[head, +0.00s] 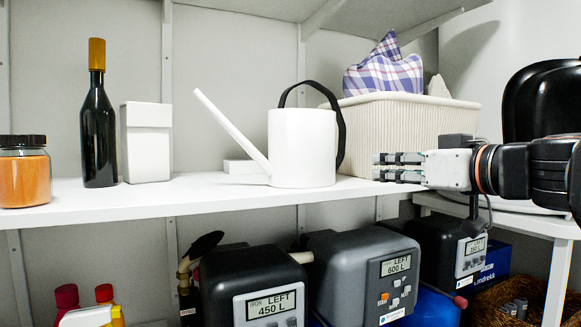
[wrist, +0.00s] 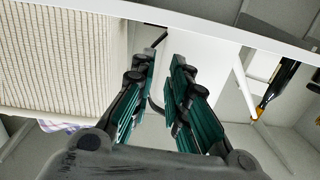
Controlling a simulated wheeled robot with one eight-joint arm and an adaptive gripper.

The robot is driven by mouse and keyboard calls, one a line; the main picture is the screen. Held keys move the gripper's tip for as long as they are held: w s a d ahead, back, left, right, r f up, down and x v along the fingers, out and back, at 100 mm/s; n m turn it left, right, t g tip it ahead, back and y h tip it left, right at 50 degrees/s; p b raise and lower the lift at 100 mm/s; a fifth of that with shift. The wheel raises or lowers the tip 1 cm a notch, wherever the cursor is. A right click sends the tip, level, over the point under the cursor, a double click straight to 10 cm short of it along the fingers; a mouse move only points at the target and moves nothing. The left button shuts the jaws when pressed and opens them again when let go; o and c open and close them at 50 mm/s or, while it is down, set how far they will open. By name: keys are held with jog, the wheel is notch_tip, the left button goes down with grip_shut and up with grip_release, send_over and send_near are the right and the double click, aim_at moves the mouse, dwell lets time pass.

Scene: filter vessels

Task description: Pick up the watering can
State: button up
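The white watering can (head: 302,148) stands upright on the white shelf, with its long spout pointing up and left and its black arched handle on the top and right side. My gripper (head: 384,167) is right of the can, at about the height of its lower half, pointing left in front of the ribbed basket. It is apart from the can. In the wrist view the gripper's green-padded fingers (wrist: 168,68) are parted with nothing between them. The can's white body (wrist: 208,48) shows beyond the fingertips; its handle is partly hidden behind the fingers.
The cream ribbed basket (head: 395,128) with checked cloth stands behind my gripper. A dark bottle (head: 98,130), white container (head: 146,145) and orange jar (head: 24,175) stand left on the shelf (head: 120,197). Devices with displays (head: 365,270) sit below. Shelf in front of the can is clear.

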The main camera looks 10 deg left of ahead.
notch_tip(320, 180, up, 5)
jog(key=w+p, duration=0.1)
send_near(343, 137)
jog(key=w+a, duration=0.1)
jog(key=w+a+f+p, duration=0.1)
jog(key=w, duration=0.1)
jog(key=shift+a+t, duration=0.2)
jog(key=shift+t, duration=0.2)
jog(key=p+x, duration=0.1)
jog(key=x, duration=0.4)
jog(key=shift+w+a+r, duration=0.1)
grip_shut()
